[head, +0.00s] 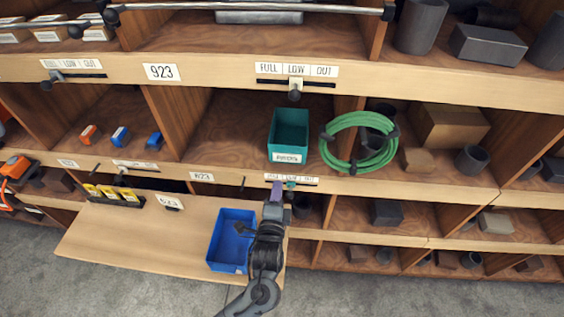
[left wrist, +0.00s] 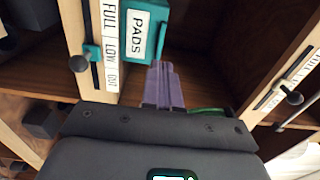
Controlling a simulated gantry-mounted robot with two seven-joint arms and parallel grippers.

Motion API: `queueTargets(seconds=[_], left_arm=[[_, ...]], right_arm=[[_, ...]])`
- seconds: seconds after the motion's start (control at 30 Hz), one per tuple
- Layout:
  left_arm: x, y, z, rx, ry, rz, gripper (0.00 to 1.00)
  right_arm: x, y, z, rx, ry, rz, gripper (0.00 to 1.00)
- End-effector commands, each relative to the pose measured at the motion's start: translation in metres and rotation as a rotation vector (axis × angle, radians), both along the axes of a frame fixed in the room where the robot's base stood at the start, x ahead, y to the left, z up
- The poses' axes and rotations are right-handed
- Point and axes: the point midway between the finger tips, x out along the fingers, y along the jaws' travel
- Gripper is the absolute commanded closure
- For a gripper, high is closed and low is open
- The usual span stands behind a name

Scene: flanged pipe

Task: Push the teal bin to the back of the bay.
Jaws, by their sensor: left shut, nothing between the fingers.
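The teal bin (head: 291,128) stands upright near the front of the middle bay, its label facing out and bay floor visible behind it. In the left wrist view the bin (left wrist: 159,30) shows its PADS label close up, just beyond the fingertips. My left gripper (head: 276,188) is shut and empty, in front of and a little below the bin at the shelf edge. Its purple fingers (left wrist: 160,75) are together in the left wrist view. I cannot tell whether they touch the bin. My right gripper is not in view.
A coiled green hose (head: 359,143) lies close to the bin's right. A wooden divider (head: 172,118) bounds the bay on the left, with bare floor between. Below, a blue bin (head: 231,240) sits on a pull-out board (head: 130,240). A FULL/LOW/OUT slider strip (head: 292,180) is on the shelf edge.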

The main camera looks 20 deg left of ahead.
Motion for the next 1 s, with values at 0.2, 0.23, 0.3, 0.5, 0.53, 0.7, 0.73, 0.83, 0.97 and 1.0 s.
queueTargets(seconds=[0.2, 0.23, 0.3, 0.5, 0.53, 0.7, 0.73, 0.83, 0.97, 1.0], left_arm=[[0.041, 0.011, 0.0, 0.001, 0.0, 0.001, 1.0], [0.046, 0.013, 0.001, 0.001, 0.0, 0.001, 1.0], [0.058, 0.016, 0.001, 0.0, 0.0, 0.002, 1.0], [0.086, 0.024, 0.0, 0.0, 0.001, 0.001, 1.0], [0.09, 0.025, 0.0, 0.0, 0.001, 0.001, 1.0], [0.102, 0.028, 0.0, -0.001, 0.002, -0.001, 1.0], [0.104, 0.028, 0.0, -0.001, 0.002, -0.001, 1.0], [0.106, 0.029, 0.0, -0.001, 0.002, -0.001, 1.0], [0.107, 0.029, -0.001, -0.001, 0.002, -0.001, 1.0], [0.107, 0.029, -0.001, -0.001, 0.002, -0.001, 1.0]], right_arm=[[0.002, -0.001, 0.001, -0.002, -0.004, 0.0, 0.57], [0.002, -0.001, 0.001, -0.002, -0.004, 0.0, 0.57], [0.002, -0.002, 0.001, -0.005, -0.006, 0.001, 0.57], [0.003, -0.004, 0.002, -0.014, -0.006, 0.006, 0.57], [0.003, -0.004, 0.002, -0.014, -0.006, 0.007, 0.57], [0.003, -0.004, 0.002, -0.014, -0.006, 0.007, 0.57], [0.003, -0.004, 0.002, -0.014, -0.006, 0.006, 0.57], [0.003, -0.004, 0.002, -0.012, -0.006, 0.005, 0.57], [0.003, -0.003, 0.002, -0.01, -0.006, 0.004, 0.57], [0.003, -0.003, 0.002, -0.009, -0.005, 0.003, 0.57]])
